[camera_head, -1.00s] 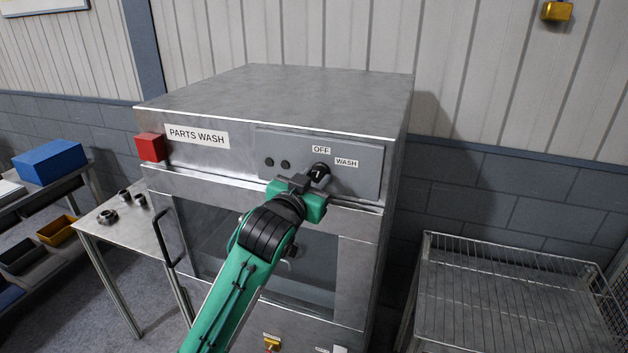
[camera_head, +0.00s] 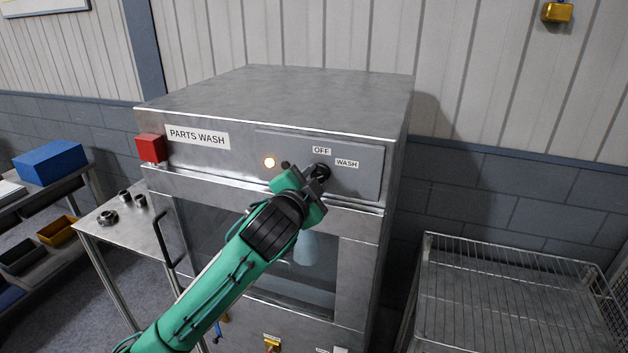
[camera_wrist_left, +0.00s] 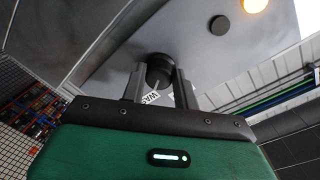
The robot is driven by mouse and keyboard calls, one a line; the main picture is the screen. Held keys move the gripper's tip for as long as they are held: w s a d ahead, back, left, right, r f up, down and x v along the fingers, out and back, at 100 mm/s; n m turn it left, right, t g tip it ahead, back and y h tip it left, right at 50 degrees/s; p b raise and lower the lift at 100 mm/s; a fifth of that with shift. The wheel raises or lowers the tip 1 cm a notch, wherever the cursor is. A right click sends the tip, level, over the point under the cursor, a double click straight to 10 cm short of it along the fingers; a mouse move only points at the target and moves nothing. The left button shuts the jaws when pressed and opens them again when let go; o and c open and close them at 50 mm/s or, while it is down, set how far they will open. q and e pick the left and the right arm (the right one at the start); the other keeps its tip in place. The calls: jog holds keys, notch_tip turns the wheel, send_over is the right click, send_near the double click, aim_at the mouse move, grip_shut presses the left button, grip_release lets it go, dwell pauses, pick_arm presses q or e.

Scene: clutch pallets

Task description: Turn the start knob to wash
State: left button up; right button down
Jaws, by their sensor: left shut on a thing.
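The parts washer (camera_head: 275,90) is a grey metal cabinet with a control panel (camera_head: 362,182) marked OFF and WASH. The black start knob (camera_head: 322,171) sits below the OFF label, left of the WASH label. My left gripper (camera_head: 312,178) is shut on the knob and rolled to a tilt. In the left wrist view the two fingers (camera_wrist_left: 158,85) close around the round black knob (camera_wrist_left: 159,68), whose pale line points down toward the partly hidden WASH label (camera_wrist_left: 150,98). My right gripper is not in view.
A red box (camera_head: 150,147) sits on the washer's left front corner. A door handle (camera_head: 166,240) sticks out below it. A side table (camera_head: 125,228) with small metal parts stands left, and a wire rack cart (camera_head: 510,300) stands right.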

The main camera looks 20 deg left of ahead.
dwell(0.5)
pick_arm(q)
jog(key=o, duration=1)
jog(key=shift+f, duration=0.1)
